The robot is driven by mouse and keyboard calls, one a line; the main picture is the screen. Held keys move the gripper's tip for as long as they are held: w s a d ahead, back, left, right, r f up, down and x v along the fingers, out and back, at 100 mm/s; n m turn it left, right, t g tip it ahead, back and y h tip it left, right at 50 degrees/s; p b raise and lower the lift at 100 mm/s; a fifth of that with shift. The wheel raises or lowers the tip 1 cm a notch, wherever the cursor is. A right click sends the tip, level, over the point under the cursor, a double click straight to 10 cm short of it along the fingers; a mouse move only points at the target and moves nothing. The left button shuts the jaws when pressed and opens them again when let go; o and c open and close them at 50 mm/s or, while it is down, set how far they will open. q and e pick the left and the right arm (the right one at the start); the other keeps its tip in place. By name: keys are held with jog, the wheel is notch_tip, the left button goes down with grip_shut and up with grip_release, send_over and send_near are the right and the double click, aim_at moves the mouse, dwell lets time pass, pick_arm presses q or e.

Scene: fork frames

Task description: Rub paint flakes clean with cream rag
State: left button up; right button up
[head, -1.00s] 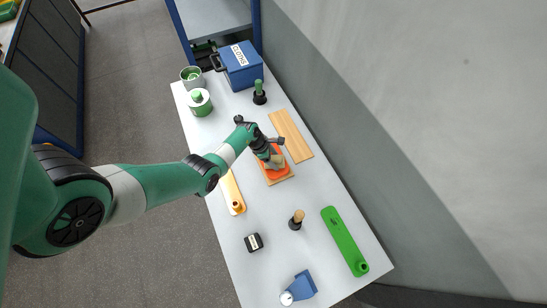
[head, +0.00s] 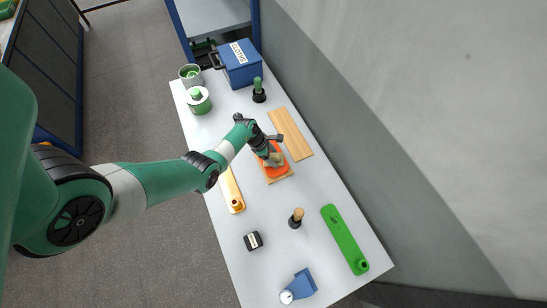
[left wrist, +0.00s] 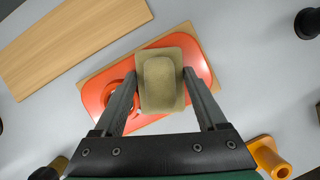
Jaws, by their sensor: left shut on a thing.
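My left gripper (head: 269,151) is shut on the cream rag (left wrist: 160,82), a folded tan pad pinched between its two fingers. In the head view the rag (head: 275,159) is over the orange-red part (head: 273,172), partly hidden by the gripper. That part lies flat on a thin wooden board; in the left wrist view the orange-red part (left wrist: 202,62) has a round raised ring near the left finger. The rag appears to be on its surface, but contact is hard to tell. I cannot make out any paint flakes. My right gripper is out of view.
A bare wooden plank (head: 291,134) lies beside the board. A yellow part (head: 233,193), a green part (head: 344,240), a wooden-handled tool (head: 296,218) and a small dark box (head: 253,241) lie nearer. Tins (head: 199,101) and a blue cloths box (head: 239,64) stand farther back.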

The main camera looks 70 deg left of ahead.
pick_arm(q)
jog(key=shift+r+p, duration=0.1)
jog(key=shift+p, duration=0.25)
jog(key=shift+d, duration=0.3)
jog(key=shift+a+f+b, duration=0.2)
jog(key=shift+a+b, duration=0.25)
jog(key=shift+a, duration=0.05)
jog(key=shift+c, duration=0.6)
jog(key=shift+d+r+p, duration=0.2)
jog(key=shift+d+p, duration=0.1)
jog(key=shift+p, duration=0.25)
jog(key=shift+d, duration=0.1)
